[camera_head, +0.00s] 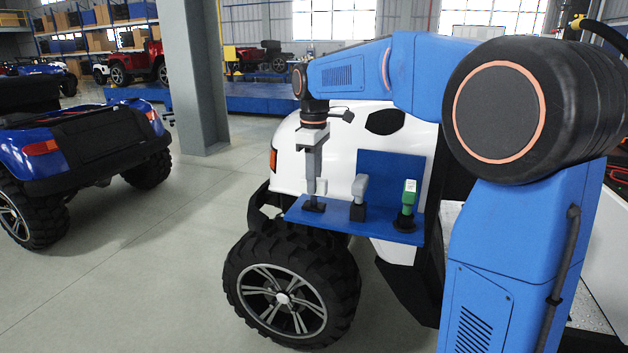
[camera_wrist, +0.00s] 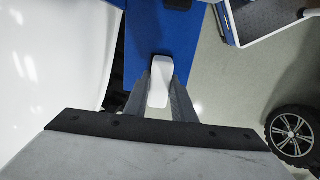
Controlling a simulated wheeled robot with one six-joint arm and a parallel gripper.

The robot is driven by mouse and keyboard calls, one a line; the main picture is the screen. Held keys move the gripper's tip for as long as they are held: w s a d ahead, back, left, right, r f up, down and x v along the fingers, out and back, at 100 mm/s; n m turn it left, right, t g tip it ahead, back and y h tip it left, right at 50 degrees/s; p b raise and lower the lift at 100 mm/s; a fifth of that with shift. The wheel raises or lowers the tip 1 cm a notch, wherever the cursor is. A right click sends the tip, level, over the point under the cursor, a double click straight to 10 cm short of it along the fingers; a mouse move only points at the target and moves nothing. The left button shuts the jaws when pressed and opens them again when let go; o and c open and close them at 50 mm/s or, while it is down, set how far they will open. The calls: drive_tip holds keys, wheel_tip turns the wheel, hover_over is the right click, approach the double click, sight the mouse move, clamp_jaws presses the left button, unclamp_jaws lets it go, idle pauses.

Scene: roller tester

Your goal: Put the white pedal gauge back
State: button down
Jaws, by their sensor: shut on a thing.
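The white pedal gauge (camera_wrist: 160,68) is between the two grey fingers of my gripper (camera_wrist: 160,95) in the wrist view, its rounded white end reaching out past the fingertips. In the head view my gripper (camera_head: 313,192) points down over the left end of the blue shelf (camera_head: 375,230), directly above a black holder (camera_head: 313,206). A small white part of the gauge (camera_head: 321,187) shows beside the fingers. My gripper is shut on the gauge. Its lower end is hidden, so I cannot tell how far it sits in the holder.
A grey tool (camera_head: 360,187) stands in a black holder mid-shelf, and a green tool (camera_head: 409,193) stands at the right. The shelf's blue back panel (camera_head: 390,168) rises behind them. The white vehicle and its large wheel (camera_head: 290,295) are close by. Open floor lies left.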

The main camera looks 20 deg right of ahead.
drive_tip(key=c, duration=1.5)
unclamp_jaws()
drive_tip(key=shift+f, duration=0.1)
wheel_tip(320, 180, up, 12)
drive_tip(key=shift+r, duration=0.15)
drive_tip(key=s+d+f+m+t, duration=0.1)
drive_tip(key=s+d+f+m, duration=0.15)
drive_tip(key=s, duration=0.35)
drive_tip(key=s+d+f+m+t, duration=0.1)
drive_tip(key=s+f, duration=0.2)
drive_tip(key=s, duration=0.4)
drive_tip(key=s+d+f+m+t, duration=0.1)
drive_tip(key=s+f+m, duration=0.15)
drive_tip(key=s, duration=0.35)
drive_tip(key=s+f+m, duration=0.1)
drive_tip(key=s+f, duration=0.4)
drive_tip(key=s+d+f+m+t, duration=0.1)
drive_tip(key=s+f+m, duration=0.1)
drive_tip(key=s+f, duration=0.3)
drive_tip(key=s+d+f+m, duration=0.1)
drive_tip(key=s+f, duration=0.4)
drive_tip(key=f, duration=0.2)
drive_tip(key=shift+m+t, duration=0.4)
drive_tip(key=shift+r, duration=0.1)
